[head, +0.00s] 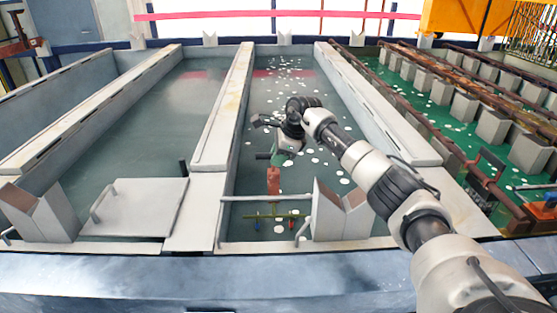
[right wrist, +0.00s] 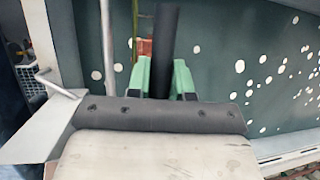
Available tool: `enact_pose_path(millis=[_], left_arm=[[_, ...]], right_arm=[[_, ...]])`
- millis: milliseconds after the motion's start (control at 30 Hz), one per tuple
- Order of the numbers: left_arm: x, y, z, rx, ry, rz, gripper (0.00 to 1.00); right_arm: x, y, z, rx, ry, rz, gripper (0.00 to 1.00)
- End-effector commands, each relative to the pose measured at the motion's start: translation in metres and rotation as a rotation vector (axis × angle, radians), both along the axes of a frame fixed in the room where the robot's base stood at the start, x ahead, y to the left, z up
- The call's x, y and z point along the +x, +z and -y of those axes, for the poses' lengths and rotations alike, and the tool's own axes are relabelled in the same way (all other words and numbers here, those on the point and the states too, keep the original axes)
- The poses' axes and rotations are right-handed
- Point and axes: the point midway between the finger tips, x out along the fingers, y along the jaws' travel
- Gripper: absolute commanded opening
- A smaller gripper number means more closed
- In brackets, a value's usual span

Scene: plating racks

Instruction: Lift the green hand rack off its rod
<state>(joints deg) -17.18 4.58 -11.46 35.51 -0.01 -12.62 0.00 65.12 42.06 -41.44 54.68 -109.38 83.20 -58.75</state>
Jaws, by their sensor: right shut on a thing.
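The green hand rack (head: 287,216) is in the middle tank in the head view. It has a green crossbar with small red and blue ends, a reddish upright stem and a dark handle on top. The stem meets the pale horizontal rod (head: 240,198) near the tank's front; I cannot tell whether it still bears on it. My right gripper (head: 281,158) is above the rod, shut on the rack's handle. In the right wrist view the dark handle (right wrist: 165,45) stands between the green fingers of that gripper (right wrist: 162,78). My left gripper is not in view.
A pale V-notched block (head: 342,212) stands right of the rod. A grey lid (head: 145,205) with a handle lies over the left tank's front. Tank walls (head: 222,110) rise on both sides. White discs dot the middle tank. Brown rails (head: 430,125) run along the green right tank.

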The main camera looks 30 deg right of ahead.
Motion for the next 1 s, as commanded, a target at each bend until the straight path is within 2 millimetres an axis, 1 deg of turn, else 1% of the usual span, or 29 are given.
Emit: enact_pose_path(millis=[33,333,400,467,600,1000], left_arm=[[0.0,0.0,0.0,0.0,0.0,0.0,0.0],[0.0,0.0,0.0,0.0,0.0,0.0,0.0],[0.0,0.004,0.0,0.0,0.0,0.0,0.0],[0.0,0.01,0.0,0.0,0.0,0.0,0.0],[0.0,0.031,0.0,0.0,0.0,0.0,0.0],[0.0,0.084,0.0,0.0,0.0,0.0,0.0]], right_arm=[[0.002,0.003,0.0,0.002,-0.001,0.006,0.0],[0.002,0.003,0.001,0.001,0.0,0.006,0.0],[0.002,0.007,0.001,0.001,0.0,0.006,0.0],[0.002,0.017,0.001,0.002,0.0,0.007,0.0],[0.003,0.046,0.001,0.001,0.0,0.008,0.0],[0.002,0.121,0.002,0.001,0.0,0.006,0.0]])
